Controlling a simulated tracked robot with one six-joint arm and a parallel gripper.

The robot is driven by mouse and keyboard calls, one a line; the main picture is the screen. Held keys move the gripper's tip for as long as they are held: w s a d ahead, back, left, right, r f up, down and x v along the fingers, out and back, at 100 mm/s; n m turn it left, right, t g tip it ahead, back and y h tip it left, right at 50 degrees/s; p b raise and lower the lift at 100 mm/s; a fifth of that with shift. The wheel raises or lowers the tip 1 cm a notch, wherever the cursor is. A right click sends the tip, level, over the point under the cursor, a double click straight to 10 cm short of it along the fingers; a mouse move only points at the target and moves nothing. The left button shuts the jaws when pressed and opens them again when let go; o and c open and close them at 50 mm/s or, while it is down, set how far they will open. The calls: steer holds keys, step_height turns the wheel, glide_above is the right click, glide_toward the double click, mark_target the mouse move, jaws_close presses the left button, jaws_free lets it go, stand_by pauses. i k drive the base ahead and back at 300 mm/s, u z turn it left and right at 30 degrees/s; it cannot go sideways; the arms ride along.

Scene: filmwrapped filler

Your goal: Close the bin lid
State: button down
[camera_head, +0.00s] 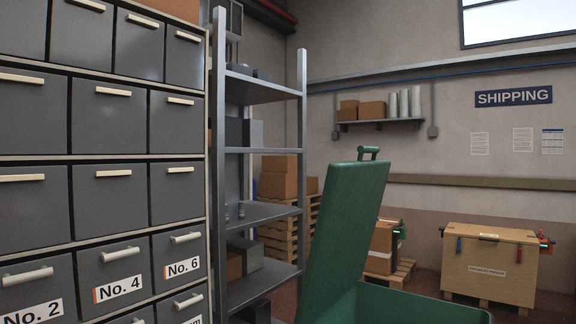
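A green bin (405,306) stands at the bottom centre-right, cut off by the lower edge of the view. Its green lid (345,225) is open, standing up and leaning slightly to the right. A green handle (368,152) sits at the lid's top edge. The inside of the bin shows only in part. My gripper is not in this view.
A grey drawer cabinet (108,215) fills the left side. A metal shelf rack (262,200) stands between it and the lid. Behind the bin are a wrapped carton on a pallet (383,245) and a wooden crate (488,268).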

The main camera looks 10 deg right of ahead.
mark_target(353, 193)
steer(key=u, duration=0.45)
steer(key=i, duration=1.1)
steer(key=u, duration=0.2)
